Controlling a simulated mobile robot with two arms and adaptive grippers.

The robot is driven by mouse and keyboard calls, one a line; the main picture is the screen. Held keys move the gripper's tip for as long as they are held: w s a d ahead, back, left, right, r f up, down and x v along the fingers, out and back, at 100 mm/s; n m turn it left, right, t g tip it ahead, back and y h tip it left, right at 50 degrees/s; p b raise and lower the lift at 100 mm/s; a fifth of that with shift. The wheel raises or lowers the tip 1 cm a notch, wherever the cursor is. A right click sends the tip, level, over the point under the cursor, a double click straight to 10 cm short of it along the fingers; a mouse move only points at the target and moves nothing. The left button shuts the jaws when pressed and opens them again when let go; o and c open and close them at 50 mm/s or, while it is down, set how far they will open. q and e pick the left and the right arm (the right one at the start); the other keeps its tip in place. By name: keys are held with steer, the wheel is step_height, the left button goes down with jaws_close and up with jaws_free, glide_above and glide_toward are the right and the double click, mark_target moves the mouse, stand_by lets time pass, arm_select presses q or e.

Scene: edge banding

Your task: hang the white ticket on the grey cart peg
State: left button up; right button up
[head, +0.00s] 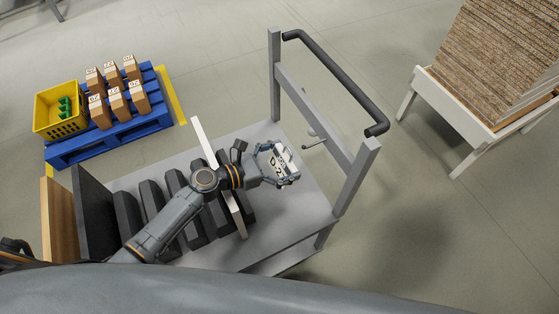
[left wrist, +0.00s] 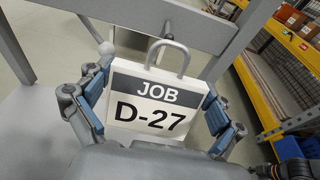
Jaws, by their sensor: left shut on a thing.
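My left gripper (head: 280,165) is shut on the white ticket (head: 277,161), holding it above the cart's deck close to the end frame. In the left wrist view the ticket (left wrist: 152,104) faces the camera, reads "JOB D-27", and sits upright between the two fingers (left wrist: 155,112). A grey wire loop (left wrist: 168,52) stands up from its top edge. The grey cart peg (head: 314,143) sticks out from the cart's crossbar, just right of the gripper.
The grey cart (head: 310,205) has uprights, a crossbar (head: 305,105) and a dark handle (head: 340,80). Dark blocks and boards stand on its left part. A blue pallet (head: 75,150) with boxes and a yellow crate (head: 45,120) is at left. Stacked boards (head: 490,60) stand at right.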

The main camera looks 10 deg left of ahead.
arm_select(q)
steer(key=b+x, duration=0.1)
steer(key=x, duration=0.7)
steer(key=shift+b, duration=0.3)
stand_by(0.4)
steer(key=shift+d+r, duration=0.1)
steer(key=shift+r, duration=0.05)
stand_by(0.4)
steer(key=o, duration=0.5)
steer(key=v, duration=1.2)
